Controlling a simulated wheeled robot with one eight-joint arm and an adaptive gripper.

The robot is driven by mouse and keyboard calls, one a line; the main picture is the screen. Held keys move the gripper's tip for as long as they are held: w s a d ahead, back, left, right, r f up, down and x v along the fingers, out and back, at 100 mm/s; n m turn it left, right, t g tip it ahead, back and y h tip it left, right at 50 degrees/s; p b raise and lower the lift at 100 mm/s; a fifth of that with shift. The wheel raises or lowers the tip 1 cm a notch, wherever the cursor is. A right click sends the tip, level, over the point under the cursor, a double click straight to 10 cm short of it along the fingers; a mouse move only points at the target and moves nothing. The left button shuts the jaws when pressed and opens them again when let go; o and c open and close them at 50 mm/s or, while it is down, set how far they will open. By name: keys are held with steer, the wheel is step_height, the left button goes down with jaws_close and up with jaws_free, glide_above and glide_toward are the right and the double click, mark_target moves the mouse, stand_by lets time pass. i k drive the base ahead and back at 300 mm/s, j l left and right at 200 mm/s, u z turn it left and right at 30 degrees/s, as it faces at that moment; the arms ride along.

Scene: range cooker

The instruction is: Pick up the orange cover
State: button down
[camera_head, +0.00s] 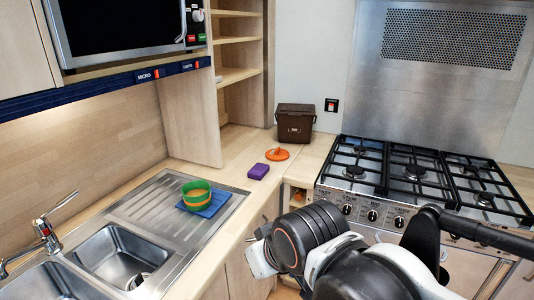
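The orange cover (277,154) is a small round orange disc with a raised knob. It lies flat on the wooden counter, in front of the brown bin and to the left of the stove. My arm reaches in from the lower right, over the front of the stove and the counter edge. It is well short of the cover and does not touch it. The fingertips of my gripper cannot be made out, and nothing is seen held.
A purple block (258,171) lies just left of the cover. A brown bin (295,123) stands behind it. The stove (414,190) is at right. A green-rimmed bowl (196,193) sits on a blue cloth (207,204) by the sink (112,254). A shelf divider rises at left.

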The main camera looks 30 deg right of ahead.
mark_target(278, 155)
steer(key=i+l+z, duration=0.3)
steer(key=i+l, duration=1.4)
steer(key=i, duration=0.05)
